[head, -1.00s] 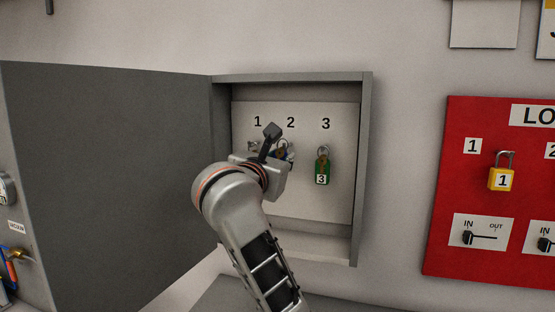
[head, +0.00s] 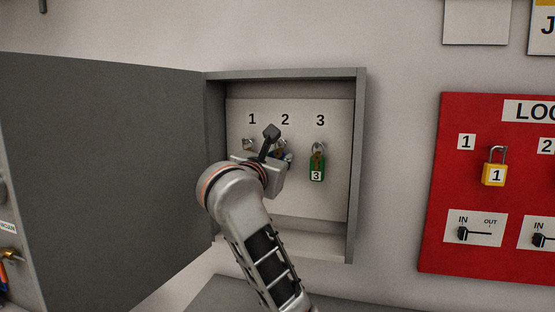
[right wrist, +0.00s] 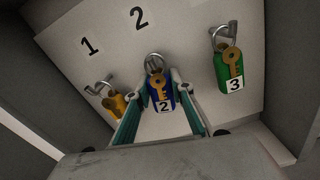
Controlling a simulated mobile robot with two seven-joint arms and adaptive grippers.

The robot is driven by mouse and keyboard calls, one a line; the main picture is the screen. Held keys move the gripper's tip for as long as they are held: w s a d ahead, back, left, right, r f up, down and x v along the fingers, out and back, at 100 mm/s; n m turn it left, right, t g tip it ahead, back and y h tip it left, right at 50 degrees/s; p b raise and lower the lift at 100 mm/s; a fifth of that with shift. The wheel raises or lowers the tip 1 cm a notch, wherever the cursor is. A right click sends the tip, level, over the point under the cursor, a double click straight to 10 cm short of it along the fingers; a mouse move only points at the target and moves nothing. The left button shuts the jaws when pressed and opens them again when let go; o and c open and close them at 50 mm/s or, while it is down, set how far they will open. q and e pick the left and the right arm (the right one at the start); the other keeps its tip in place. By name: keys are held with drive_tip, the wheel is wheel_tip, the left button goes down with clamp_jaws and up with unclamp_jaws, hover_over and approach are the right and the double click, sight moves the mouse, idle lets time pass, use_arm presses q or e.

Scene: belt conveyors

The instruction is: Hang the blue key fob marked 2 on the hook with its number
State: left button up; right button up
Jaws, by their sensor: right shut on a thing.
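The blue key fob marked 2 (right wrist: 161,97), with a brass key, is upright between the two fingers of my right gripper (right wrist: 158,112) in the right wrist view. The gripper is shut on it. The fob's ring overlaps the hook (right wrist: 154,62) under the number 2; I cannot tell whether it is threaded on. In the head view my right gripper (head: 281,158) is inside the open cabinet, under the 2, and hides most of the fob. My left gripper is not in view.
A green fob marked 3 (head: 317,167) hangs to the right and a yellow fob (right wrist: 115,105) to the left, both close to my fingers. The cabinet (head: 360,170) has side walls, and its door (head: 100,180) stands open at left. A red lock board (head: 480,245) is at right.

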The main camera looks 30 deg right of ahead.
idle(0.3)
drive_tip(key=o, duration=1.1)
drive_tip(key=shift+o, duration=0.2)
drive_tip(key=v, duration=0.7)
drive_tip(key=shift+s+a, duration=0.2)
drive_tip(key=shift+a, duration=0.05)
